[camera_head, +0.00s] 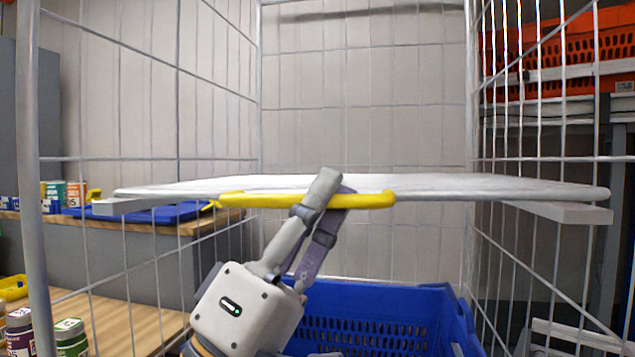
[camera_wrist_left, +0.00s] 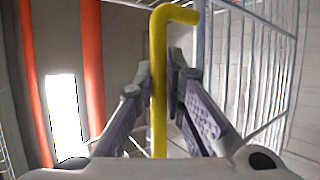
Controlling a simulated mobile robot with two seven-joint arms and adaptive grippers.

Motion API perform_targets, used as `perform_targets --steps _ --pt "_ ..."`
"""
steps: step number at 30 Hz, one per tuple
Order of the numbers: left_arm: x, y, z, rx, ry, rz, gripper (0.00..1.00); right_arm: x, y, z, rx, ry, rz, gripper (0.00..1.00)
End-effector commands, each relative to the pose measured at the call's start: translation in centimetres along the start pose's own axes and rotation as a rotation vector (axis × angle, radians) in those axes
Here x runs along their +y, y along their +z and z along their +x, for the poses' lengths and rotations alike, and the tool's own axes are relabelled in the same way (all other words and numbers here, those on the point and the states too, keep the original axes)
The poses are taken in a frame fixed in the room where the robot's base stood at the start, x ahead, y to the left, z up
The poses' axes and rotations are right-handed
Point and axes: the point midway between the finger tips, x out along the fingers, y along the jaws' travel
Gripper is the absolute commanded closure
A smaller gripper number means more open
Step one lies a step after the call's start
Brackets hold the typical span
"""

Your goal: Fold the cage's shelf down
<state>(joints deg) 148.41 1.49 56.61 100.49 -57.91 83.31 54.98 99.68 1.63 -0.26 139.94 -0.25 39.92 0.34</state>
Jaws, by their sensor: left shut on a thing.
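The cage's shelf (camera_head: 440,184) is a white panel seen nearly edge-on, lying about level across the wire cage (camera_head: 365,110). A yellow handle (camera_head: 245,200) runs along the middle of its front edge. My left gripper (camera_head: 332,190) reaches up from below and is shut on the yellow handle, right of the handle's middle. In the left wrist view the yellow handle (camera_wrist_left: 159,110) passes between the two fingers. The part of the handle behind the fingers is hidden. My right gripper is not in view.
A blue crate (camera_head: 455,320) stands below the shelf inside the cage. White brackets (camera_head: 565,212) sit under the shelf's ends. A wooden table (camera_head: 115,315) with jars is on the left. Orange totes (camera_head: 570,55) are stacked on a rack on the right.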

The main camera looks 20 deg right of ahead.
Motion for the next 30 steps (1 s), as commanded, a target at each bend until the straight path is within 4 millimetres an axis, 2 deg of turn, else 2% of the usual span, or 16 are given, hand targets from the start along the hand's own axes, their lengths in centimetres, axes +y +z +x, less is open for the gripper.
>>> perform_targets --steps 13,14,15,23,26,30 --pt "0.0 -0.1 -0.1 -0.003 0.002 0.006 1.0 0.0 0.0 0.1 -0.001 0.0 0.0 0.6" --pt "0.0 -0.1 -0.1 -0.003 0.003 0.006 0.87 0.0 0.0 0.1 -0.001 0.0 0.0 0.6" --pt "0.0 -0.1 -0.1 -0.003 0.003 0.007 0.8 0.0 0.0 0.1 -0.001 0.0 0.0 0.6" --pt "-0.1 0.0 -0.2 -0.005 0.0 0.006 0.8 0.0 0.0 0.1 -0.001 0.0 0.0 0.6" --pt "-0.1 -0.1 -1.1 -0.005 -0.001 0.005 0.8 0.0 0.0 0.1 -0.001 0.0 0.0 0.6" --pt "-0.2 -0.1 -4.6 -0.003 -0.004 0.004 0.8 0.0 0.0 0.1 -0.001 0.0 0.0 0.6"
